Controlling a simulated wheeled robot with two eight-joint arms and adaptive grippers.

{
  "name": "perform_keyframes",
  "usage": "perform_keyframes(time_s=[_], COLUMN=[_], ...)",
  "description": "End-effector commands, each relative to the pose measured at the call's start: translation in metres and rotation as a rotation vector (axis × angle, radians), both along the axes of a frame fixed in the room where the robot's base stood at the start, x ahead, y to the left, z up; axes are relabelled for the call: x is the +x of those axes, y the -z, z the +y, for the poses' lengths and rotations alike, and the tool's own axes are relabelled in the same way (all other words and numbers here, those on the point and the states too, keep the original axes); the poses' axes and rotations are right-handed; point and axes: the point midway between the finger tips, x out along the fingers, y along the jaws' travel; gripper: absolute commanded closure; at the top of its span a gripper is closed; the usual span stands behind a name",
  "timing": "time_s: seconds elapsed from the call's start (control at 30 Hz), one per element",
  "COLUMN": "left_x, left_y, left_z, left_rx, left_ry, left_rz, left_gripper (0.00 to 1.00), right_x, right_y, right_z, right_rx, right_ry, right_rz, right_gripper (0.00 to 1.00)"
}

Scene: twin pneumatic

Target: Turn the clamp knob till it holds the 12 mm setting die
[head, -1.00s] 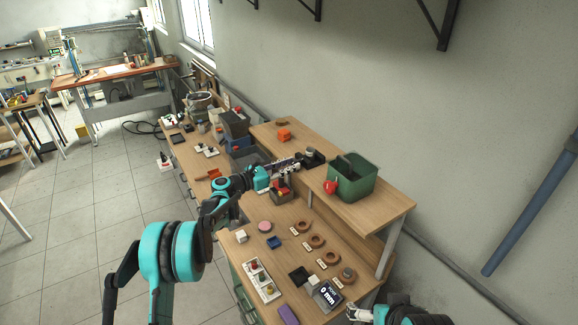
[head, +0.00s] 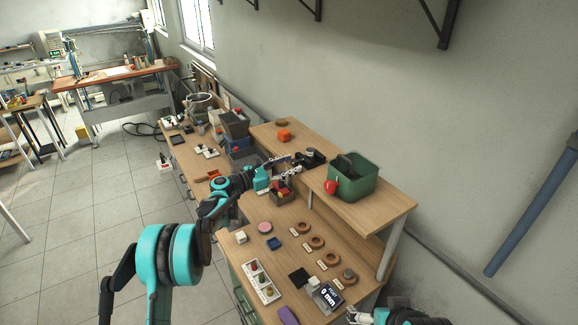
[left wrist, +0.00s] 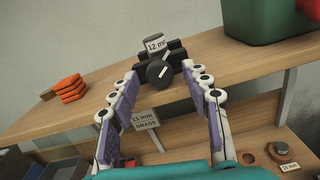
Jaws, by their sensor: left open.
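The 12 mm setting die (left wrist: 156,45), a pale cylinder with a dark top, sits in a black clamp (left wrist: 177,54) on the raised shelf. The clamp also shows in the head view (head: 314,160). The round dark clamp knob (left wrist: 159,72) faces the wrist camera, with a white line slanting up to the right. My left gripper (left wrist: 160,74) is open, its fingers spread on either side of the knob, with gaps visible. It also shows in the head view (head: 280,170). My right gripper (head: 354,315) is at the bottom edge; its jaws are unclear.
A green bin (head: 352,183) with a red object at its edge stands right of the clamp. Orange blocks (left wrist: 70,88) lie to its left. An "11 mm brass" label (left wrist: 145,120) is below the shelf. A display (head: 328,296) reads 0 mm. Several brown rings lie on the lower bench.

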Motion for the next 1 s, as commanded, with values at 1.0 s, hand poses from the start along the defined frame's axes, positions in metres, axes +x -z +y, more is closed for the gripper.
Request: perform_keyframes(time_s=[1.0], left_x=[-0.07], left_y=[0.0], left_z=[0.097], left_rx=[0.0], left_ry=[0.0], left_rz=[0.0], left_gripper=[0.52], right_x=[0.0], right_y=[0.0], right_z=[0.0], right_rx=[0.0], right_ry=[0.0], right_rz=[0.0], right_gripper=[0.0])
